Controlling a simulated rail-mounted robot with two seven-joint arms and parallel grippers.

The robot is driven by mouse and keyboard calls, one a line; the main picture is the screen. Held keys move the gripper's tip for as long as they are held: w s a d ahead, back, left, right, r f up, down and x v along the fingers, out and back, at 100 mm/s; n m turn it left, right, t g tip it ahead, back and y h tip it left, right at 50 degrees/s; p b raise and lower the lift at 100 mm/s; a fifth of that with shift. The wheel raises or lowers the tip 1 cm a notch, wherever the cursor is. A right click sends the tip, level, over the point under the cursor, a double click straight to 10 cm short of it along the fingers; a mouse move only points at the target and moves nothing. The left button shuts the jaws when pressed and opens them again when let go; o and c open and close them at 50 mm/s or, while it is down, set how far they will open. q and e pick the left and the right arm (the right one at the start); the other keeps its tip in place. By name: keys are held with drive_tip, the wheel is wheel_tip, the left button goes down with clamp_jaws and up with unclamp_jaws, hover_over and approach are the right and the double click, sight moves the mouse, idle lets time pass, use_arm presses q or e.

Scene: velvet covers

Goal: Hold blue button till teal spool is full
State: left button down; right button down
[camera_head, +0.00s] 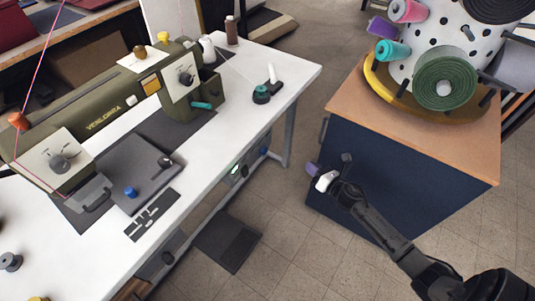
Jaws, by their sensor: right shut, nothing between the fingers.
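A round blue button (130,192) sits on the grey plate (125,172) at the front of the olive sewing machine (95,100). A small dark holder with a teal spool (261,92) stands on the white table right of the machine, with a white upright part beside it. How full the spool is cannot be made out. My right gripper (322,176) is shut and empty, in front of the navy cabinet, well right of the table and apart from the button. Purple and white parts show at its end. My left gripper is not in view.
The white table (225,140) carries a dark slotted strip (152,215) near its front edge. The wood-topped navy cabinet (400,170) bears a spotted drum with coloured spools, including a large green one (445,80). Open tiled floor lies between table and cabinet.

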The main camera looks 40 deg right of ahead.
sight(266, 152)
drive_tip(key=a+n+y, duration=0.1)
drive_tip(key=n, duration=0.2)
drive_tip(key=a+n+y, duration=0.1)
drive_tip(key=n, duration=0.1)
drive_tip(key=s+a+r+n+y, duration=0.1)
drive_tip(key=a+n+y, duration=0.1)
drive_tip(key=n, duration=0.1)
drive_tip(key=shift+n, duration=0.3)
drive_tip(key=b+x, duration=0.2)
drive_tip(key=x, duration=1)
drive_tip(key=shift+w+a+f+b, duration=0.1)
drive_tip(key=shift+w+b, duration=0.05)
drive_tip(key=shift+b, duration=0.15)
drive_tip(key=shift+x, duration=0.85)
